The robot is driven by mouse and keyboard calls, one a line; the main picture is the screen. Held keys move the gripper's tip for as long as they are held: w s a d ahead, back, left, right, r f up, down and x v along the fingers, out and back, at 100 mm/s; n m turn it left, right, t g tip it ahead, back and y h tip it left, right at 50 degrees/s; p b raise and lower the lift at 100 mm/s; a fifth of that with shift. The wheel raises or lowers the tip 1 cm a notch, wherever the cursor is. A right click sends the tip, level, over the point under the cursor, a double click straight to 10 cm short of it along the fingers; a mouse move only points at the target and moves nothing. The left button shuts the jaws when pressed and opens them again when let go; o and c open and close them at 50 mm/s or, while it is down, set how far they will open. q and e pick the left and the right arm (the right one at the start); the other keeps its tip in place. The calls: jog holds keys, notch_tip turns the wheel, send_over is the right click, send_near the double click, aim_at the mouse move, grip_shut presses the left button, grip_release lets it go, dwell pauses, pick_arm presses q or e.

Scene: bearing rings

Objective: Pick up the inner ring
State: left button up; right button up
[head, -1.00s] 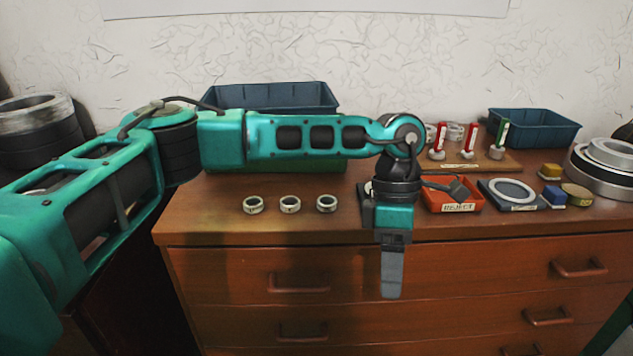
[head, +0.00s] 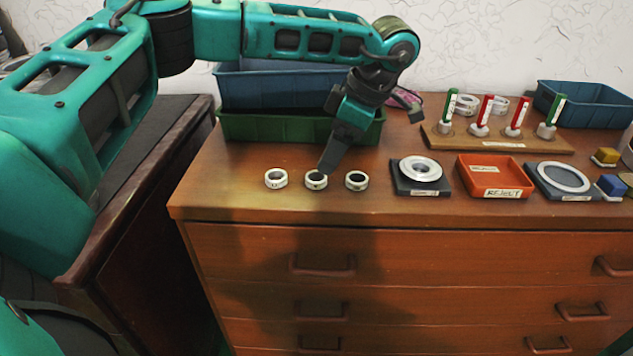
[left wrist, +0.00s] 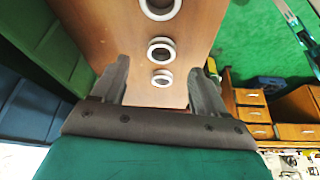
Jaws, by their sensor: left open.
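Three small metal rings stand in a row on the wooden dresser top in the head view: a left ring (head: 276,185), a middle ring (head: 316,186) and a right ring (head: 356,187). They look alike. My left gripper (head: 328,168) is open and points down, its fingertips just above or behind the middle ring. In the left wrist view the open fingers (left wrist: 158,66) frame a gap with nothing held. All three rings show there: one at the top edge (left wrist: 147,12), one in the middle (left wrist: 149,52) and one lower (left wrist: 162,85). My right gripper is out of view.
A green bin (head: 270,128) and a blue bin (head: 285,92) stand behind the rings. To the right are a dark pad (head: 402,187) with a flanged ring (head: 420,171), a red reject tray (head: 495,178), another ring pad (head: 560,188) and a peg rack (head: 495,143). The dresser front strip is clear.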

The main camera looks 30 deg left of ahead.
pick_arm(q)
jog(key=b+x, duration=0.1)
jog(key=x, duration=0.4)
jog(key=shift+s+a+f, duration=0.2)
jog(key=shift+c, duration=0.4)
jog(key=c, duration=1.1)
jog(key=shift+r, duration=0.1)
